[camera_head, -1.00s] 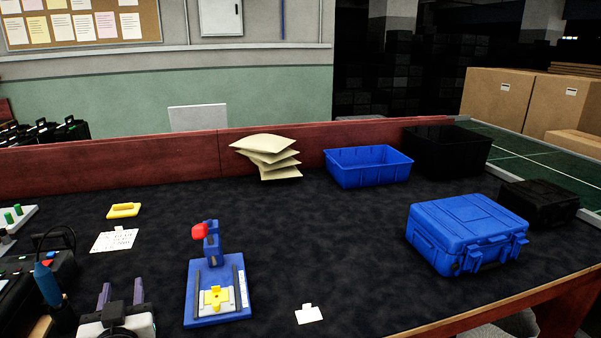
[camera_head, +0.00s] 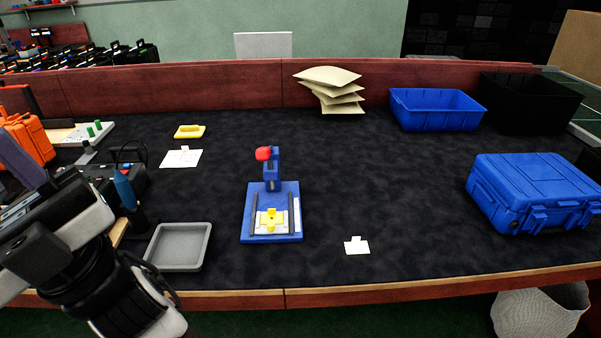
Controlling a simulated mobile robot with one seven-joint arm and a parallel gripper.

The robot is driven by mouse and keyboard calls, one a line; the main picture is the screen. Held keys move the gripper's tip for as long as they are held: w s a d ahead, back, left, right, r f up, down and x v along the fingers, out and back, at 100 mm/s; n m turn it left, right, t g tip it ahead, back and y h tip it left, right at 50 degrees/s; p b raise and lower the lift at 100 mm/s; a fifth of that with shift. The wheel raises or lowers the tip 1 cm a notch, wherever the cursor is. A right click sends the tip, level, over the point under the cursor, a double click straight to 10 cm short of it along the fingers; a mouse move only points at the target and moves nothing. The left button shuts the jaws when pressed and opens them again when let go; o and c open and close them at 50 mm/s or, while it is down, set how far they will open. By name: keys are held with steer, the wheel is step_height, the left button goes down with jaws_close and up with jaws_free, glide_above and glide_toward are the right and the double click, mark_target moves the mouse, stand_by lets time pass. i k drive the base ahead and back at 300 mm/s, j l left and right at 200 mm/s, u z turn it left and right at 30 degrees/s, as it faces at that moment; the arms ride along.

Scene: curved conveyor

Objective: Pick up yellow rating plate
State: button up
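Two yellow pieces are in view, and I cannot tell for sure which is the rating plate. A flat yellow piece (camera_head: 190,131) with a raised part lies on the dark table at the left back. A smaller yellow cross-shaped piece (camera_head: 270,219) sits on a pale plate in the blue fixture (camera_head: 288,188), below its upright with a red knob. My gripper (camera_head: 20,160) is at the left edge, well apart from both pieces. Only one dark finger shows clearly, partly cut off by the frame, and I see nothing held.
A grey tray (camera_head: 180,247) stands at the front left, beside my arm. White cards (camera_head: 357,246) lie front and left. Padded envelopes (camera_head: 331,91), a blue bin (camera_head: 437,109) and a black bin (camera_head: 530,103) stand behind. A blue case (camera_head: 535,195) is right.

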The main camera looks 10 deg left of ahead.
mark_target(272, 216)
steer(key=l+u, duration=0.1)
steer(key=u, duration=1.4)
steer(key=k+l+u, duration=0.1)
steer(key=l, duration=0.25)
steer(key=k+l, duration=0.3)
steer(key=i+l, duration=0.8)
steer(key=i+l+u, duration=0.05)
